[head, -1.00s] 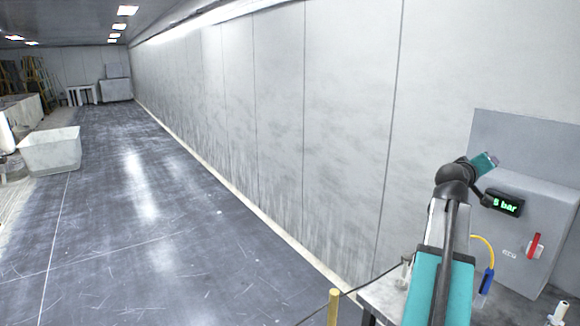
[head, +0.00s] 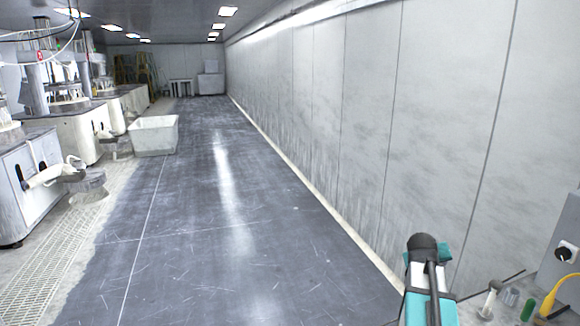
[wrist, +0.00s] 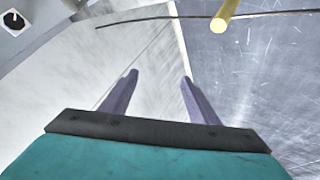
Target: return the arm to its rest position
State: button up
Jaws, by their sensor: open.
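My gripper (wrist: 159,80) shows in the wrist view with its two grey fingers apart and nothing between them. Beyond the fingers are the pale wall, the dark floor and the line where they meet. In the head view my arm stands at the lower right, close to the wall. It looks folded, and its links hide the gripper's fingers there.
A grey cabinet (head: 566,250) with a black knob and a yellow cable (head: 556,292) is at the right edge. A yellow post (wrist: 226,12) with a dark cord is near my gripper. Polishing machines (head: 62,135) and a white bin (head: 154,135) line the left. The middle floor is clear.

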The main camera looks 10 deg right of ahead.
jog(key=w+a+f+n+y, duration=0.1)
jog(key=w+a+f+y, duration=0.2)
jog(key=a+f, duration=0.95)
jog(key=s+a+f+n+g+y, duration=0.15)
jog(key=s+a+f, duration=0.35)
jog(key=a, duration=0.6)
jog(key=s+a+f+g+y, duration=0.2)
jog(key=a+f, duration=0.4)
jog(key=a, duration=0.6)
jog(key=s+a+f+n+g+y, duration=0.15)
jog(key=s+a+f, duration=0.35)
jog(key=a, duration=0.6)
jog(key=s+f+g+b, duration=0.2)
jog(key=s+f+b, duration=0.4)
jog(key=f, duration=0.7)
jog(key=s+f+g+b, duration=0.1)
jog(key=s+f+b, duration=0.6)
jog(key=s+f, duration=0.3)
jog(key=s+f+g+b, duration=0.2)
jog(key=s+f+b, duration=0.4)
jog(key=f, duration=1)
jog(key=shift+s+a+g+b, duration=0.15)
jog(key=shift+s+g+b, duration=0.15)
jog(key=shift+s, duration=0.9)
jog(key=shift+r, duration=0.1)
jog(key=c, duration=0.6)
